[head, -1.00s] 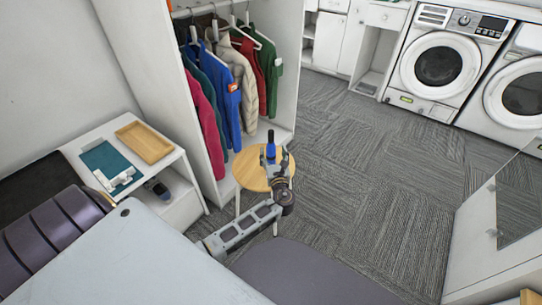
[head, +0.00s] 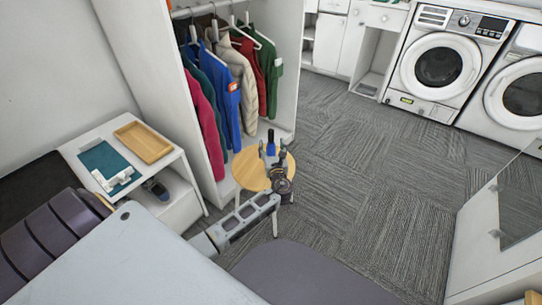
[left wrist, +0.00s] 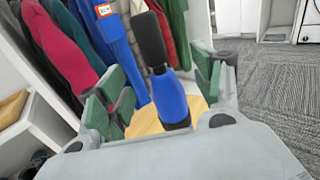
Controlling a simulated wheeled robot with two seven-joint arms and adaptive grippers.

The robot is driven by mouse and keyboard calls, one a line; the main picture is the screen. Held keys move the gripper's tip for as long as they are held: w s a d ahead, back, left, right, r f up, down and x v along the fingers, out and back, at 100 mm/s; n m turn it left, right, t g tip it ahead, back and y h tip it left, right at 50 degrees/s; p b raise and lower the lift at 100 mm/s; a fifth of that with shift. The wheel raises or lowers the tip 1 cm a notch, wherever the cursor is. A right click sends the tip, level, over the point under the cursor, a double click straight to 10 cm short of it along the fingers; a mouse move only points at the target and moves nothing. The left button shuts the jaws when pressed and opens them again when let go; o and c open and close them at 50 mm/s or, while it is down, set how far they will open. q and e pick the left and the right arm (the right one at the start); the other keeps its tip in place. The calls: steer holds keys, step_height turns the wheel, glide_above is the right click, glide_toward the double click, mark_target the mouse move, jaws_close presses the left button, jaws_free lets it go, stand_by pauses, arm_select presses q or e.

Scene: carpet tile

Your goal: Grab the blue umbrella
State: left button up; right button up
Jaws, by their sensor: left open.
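The blue umbrella (head: 271,149) stands upright on a round wooden stool (head: 246,173), with its black handle at the top. In the left wrist view the umbrella (left wrist: 170,98) rises between the green-padded fingers, its black handle above them. My left gripper (head: 273,158) is open, with one finger on either side of the umbrella as seen from the head. In the left wrist view gaps show between the pads and the umbrella. The umbrella's lower end is partly hidden by the gripper. My right gripper is not in view.
An open wardrobe with hanging jackets (head: 228,85) stands just behind the stool. A white side table (head: 178,158) with a wooden tray (head: 145,142) is at left. Washing machines (head: 441,66) stand at the back right. The carpet right of the stool is clear.

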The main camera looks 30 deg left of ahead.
mark_target(271, 144)
arm_select(q)
steer(key=x, duration=0.2)
steer(key=shift+w+a+f+b, duration=0.2)
steer(key=shift+w+b, duration=0.1)
steer(key=shift+b, duration=0.1)
steer(key=shift+w+a, duration=0.2)
steer(key=shift+r, duration=0.1)
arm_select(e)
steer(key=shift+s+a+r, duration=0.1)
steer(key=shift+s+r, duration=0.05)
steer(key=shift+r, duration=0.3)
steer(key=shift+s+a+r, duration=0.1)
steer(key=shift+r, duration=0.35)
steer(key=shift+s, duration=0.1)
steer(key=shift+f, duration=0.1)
arm_select(q)
steer(key=c, duration=1.1)
jaws_close()
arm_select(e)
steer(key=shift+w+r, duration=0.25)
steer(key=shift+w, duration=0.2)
